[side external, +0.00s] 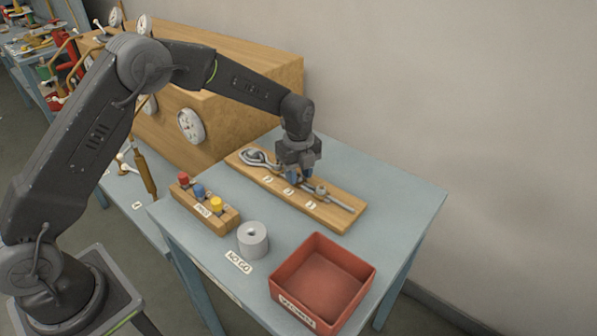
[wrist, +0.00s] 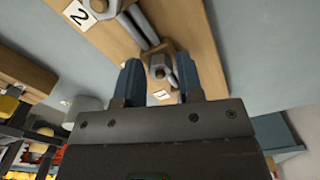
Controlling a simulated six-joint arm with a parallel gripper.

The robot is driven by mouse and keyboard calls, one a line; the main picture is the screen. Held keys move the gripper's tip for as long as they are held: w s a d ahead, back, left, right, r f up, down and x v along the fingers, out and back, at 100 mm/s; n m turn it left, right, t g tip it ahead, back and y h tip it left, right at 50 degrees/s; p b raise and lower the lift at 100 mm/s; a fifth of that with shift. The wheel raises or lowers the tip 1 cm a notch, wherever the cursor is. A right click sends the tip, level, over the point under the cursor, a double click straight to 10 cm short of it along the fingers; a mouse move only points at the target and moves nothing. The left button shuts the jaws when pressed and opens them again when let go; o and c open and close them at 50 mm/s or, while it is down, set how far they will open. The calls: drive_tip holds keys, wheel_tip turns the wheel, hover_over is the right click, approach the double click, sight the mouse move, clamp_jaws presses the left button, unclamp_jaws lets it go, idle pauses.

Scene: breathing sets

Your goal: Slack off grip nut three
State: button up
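A wooden board (side external: 335,218) on the blue table carries a looped wire rope and a row of rope grips with nuts. Small white number tags run along its near edge. My gripper (side external: 298,180) points down over the board's middle, its blue fingers apart. In the wrist view, my gripper (wrist: 159,64) is open, with a grey nut (wrist: 158,68) between and just beyond the fingertips. I see no contact. The tag (wrist: 161,95) by this nut is too covered to read. The neighbouring tag (wrist: 79,14) reads 2. One grip (side external: 320,189) shows right of the fingers.
A rack (side external: 205,212) with red, blue and yellow knobs stands left of the board. A grey cylinder (side external: 253,240) stands by a NO GO label (side external: 238,262). A red tray (side external: 358,270) is at the front. A wooden gauge cabinet (side external: 235,110) stands behind; the table's right side is clear.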

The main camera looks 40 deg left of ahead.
clamp_jaws()
